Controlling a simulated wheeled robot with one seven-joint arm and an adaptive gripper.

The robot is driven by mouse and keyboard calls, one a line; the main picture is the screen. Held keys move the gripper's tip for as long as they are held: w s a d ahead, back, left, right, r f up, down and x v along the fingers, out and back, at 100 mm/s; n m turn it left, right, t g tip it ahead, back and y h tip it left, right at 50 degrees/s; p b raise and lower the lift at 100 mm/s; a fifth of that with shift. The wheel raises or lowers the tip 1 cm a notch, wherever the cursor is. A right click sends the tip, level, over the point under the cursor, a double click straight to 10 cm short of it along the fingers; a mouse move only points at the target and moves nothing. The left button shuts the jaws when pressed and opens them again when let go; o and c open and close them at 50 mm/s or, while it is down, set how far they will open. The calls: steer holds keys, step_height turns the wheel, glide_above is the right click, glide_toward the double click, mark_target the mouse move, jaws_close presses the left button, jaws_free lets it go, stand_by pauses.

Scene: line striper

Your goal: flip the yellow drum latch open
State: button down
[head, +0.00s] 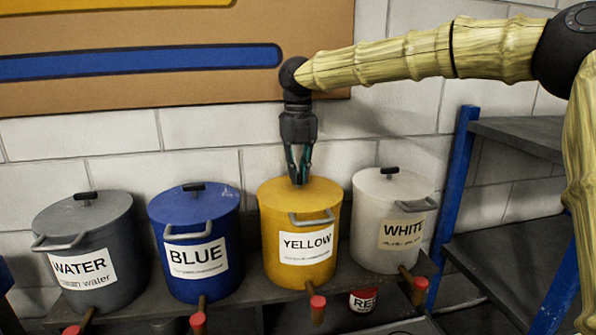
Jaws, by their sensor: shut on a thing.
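The yellow drum (271,235), labelled YELLOW, stands upright on the dark bench between the blue and white drums. Its round lid (325,190) lies flat on top. My gripper (298,181) points straight down from above at the middle of this lid. Its fingers are shut on the latch there, which the fingertips hide. The similar black latches on the neighbouring drums' lids show. The yellow drum's grey side handle (312,222) is below and apart from my gripper.
The blue drum (196,225) and grey water drum (86,225) stand left, the white drum (378,248) right. Spouts with red ends (318,302) stick out in front. A small red can (362,300) sits below. A blue-framed shelf (455,190) stands right, the brick wall behind.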

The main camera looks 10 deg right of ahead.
mark_target(299, 175)
steer(key=shift+r, duration=0.1)
steer(key=c, duration=1.5)
jaws_free()
steer(key=shift+w, duration=0.15)
step_height(299, 175, up, 12)
steer(key=shift+f, duration=0.1)
steer(key=shift+f, duration=0.1)
